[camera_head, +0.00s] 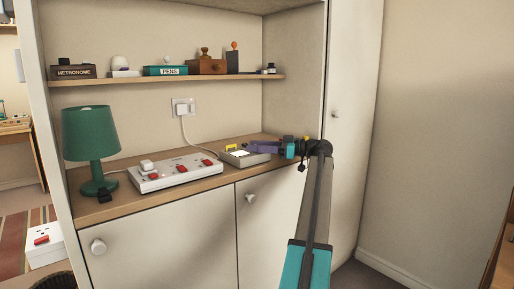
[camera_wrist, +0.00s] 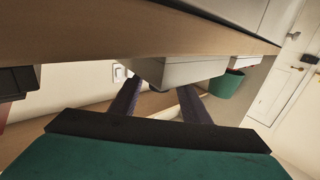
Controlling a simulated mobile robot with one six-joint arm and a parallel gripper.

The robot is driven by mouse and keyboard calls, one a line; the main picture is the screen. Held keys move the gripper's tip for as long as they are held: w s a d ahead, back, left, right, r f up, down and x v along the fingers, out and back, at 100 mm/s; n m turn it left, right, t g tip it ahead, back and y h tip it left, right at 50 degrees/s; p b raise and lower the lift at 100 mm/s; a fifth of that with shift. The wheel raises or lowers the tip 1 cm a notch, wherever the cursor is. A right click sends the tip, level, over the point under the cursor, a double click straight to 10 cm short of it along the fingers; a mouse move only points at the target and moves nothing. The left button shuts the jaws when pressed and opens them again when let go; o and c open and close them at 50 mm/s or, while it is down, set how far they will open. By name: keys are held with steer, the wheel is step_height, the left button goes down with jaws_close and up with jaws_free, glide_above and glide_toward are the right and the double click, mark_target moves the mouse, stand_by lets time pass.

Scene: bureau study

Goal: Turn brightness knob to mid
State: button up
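A small grey box (camera_head: 244,159) with a pale top panel sits on the wooden counter. A yellow part (camera_head: 232,147) shows at its back edge; I cannot tell whether this is the brightness knob, and no setting or marking is readable. My gripper (camera_head: 254,146), with purple fingers, reaches in from the right, low over the counter at the box's back right. In the wrist view, which is tipped over, my gripper's fingers (camera_wrist: 158,95) are apart, with the grey box (camera_wrist: 178,72) beyond them. Nothing shows held between them. No knob is clear there.
A white power strip (camera_head: 175,174) with red switches lies left of the box, and a green lamp (camera_head: 90,138) stands further left. A wall socket (camera_head: 183,107) with a cable is behind. A shelf (camera_head: 170,80) with several small items hangs above.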

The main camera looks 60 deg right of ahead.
steer(key=p+v, duration=0.2)
steer(key=v, duration=1.1)
steer(key=shift+s+p, duration=0.3)
steer(key=shift+s, duration=0.1)
steer(key=shift+s+f, duration=0.1)
